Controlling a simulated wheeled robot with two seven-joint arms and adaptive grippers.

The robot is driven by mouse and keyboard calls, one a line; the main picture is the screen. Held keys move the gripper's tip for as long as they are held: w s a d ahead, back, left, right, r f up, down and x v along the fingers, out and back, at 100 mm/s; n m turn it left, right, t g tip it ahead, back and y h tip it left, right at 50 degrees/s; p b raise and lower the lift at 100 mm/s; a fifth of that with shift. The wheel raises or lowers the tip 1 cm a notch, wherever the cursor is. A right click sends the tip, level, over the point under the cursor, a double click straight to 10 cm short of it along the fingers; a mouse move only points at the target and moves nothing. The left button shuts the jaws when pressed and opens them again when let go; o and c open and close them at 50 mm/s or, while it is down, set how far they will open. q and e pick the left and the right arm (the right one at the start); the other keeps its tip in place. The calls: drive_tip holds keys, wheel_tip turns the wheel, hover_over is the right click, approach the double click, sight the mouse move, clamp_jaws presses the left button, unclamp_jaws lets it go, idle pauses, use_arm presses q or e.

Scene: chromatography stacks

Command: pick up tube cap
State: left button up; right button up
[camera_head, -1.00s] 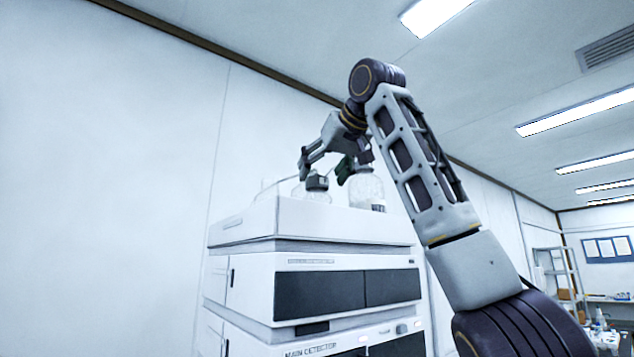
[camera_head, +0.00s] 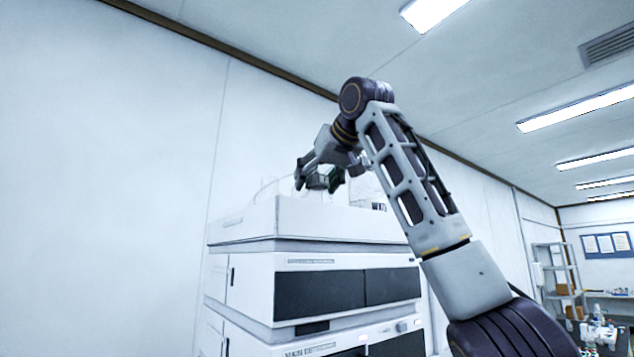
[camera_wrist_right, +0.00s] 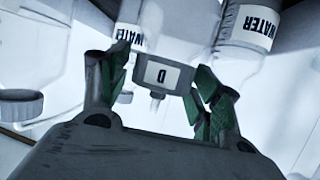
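My left gripper is not in view.
The white instrument stack (camera_head: 250,272) stands against the wall.

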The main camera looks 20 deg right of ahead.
drive_tip(key=c, duration=0.8)
drive_tip(key=shift+r, duration=0.25)
drive_tip(key=shift+r, duration=1.55)
drive_tip(key=shift+s+d+f+b, duration=0.15)
drive_tip(key=shift+s+b, duration=0.5)
drive_tip(key=shift+s, duration=0.4)
drive_tip(key=shift+s+d+b, duration=0.4)
drive_tip(key=shift+s+b, duration=0.5)
drive_tip(key=shift+s, duration=1.75)
drive_tip(key=shift+s+d+b, duration=0.4)
drive_tip(key=shift+s+b, duration=0.45)
drive_tip(key=shift+s, duration=1.75)
drive_tip(key=shift+s+d+b, duration=0.4)
drive_tip(key=shift+s+b, duration=0.5)
drive_tip(key=shift+s, duration=1.75)
drive_tip(key=shift+r, duration=0.2)
